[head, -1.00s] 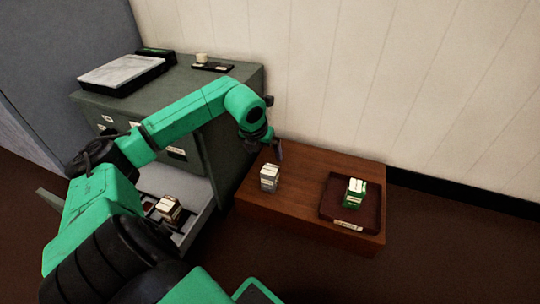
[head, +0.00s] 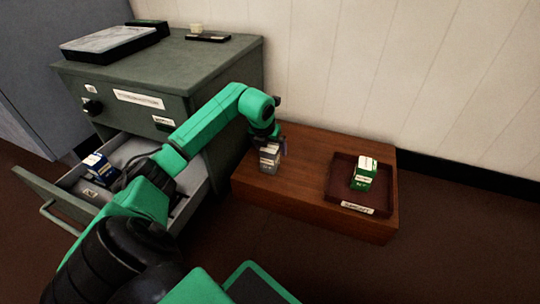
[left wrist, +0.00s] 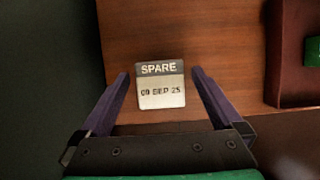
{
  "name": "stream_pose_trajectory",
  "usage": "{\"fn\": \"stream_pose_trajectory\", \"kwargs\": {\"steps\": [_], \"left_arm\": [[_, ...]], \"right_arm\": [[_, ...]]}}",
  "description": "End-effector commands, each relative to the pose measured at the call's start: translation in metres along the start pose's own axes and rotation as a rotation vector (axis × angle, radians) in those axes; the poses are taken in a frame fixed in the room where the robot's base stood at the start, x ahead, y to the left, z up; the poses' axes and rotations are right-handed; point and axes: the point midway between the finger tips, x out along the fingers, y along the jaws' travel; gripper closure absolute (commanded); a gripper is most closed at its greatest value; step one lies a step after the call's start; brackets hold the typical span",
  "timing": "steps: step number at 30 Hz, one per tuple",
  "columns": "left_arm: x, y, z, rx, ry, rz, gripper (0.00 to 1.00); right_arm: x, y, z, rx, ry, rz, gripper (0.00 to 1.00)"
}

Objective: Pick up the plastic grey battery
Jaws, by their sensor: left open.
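The grey battery (head: 269,159) is a small upright block on the wooden table, near its left end. In the left wrist view its top (left wrist: 161,85) carries a label reading "SPARE" and "09 SEP 25". My left gripper (head: 274,148) is over the battery in the head view and partly overlaps it. In the left wrist view my left gripper (left wrist: 160,88) is open, with one finger on each side of the battery and a gap on both sides. How far the fingertips reach down beside it is unclear. My right gripper is not in view.
A dark red tray (head: 337,184) on the table's right holds a green and white battery (head: 364,174). A green-grey cabinet (head: 215,75) stands left, with an open drawer (head: 190,192) holding a blue and white battery (head: 97,166). The table's middle is clear.

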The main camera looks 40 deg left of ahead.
Motion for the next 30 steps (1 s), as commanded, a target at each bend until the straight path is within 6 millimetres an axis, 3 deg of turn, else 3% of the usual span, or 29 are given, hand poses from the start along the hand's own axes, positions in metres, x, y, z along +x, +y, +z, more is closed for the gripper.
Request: {"fn": "stream_pose_trajectory", "kwargs": {"steps": [1, 9, 17, 22, 26, 30], "left_arm": [[-0.001, 0.0, 0.0, 0.0, 0.0, 0.0, 0.0], [-0.001, 0.0, 0.0, 0.0, 0.001, 0.0, 1.0], [-0.002, 0.0, 0.001, -0.001, -0.002, -0.001, 1.0], [-0.013, 0.0, 0.006, -0.001, -0.003, -0.002, 1.0], [-0.036, 0.0, 0.016, -0.001, -0.005, -0.001, 1.0], [-0.074, 0.0, 0.031, 0.0, -0.005, -0.001, 1.0]], "right_arm": [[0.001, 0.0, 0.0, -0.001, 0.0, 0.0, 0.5], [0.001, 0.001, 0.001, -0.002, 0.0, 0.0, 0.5], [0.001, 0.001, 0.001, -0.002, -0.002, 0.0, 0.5], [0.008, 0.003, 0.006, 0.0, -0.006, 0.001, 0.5], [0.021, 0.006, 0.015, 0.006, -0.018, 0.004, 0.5], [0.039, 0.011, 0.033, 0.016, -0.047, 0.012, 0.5]]}}
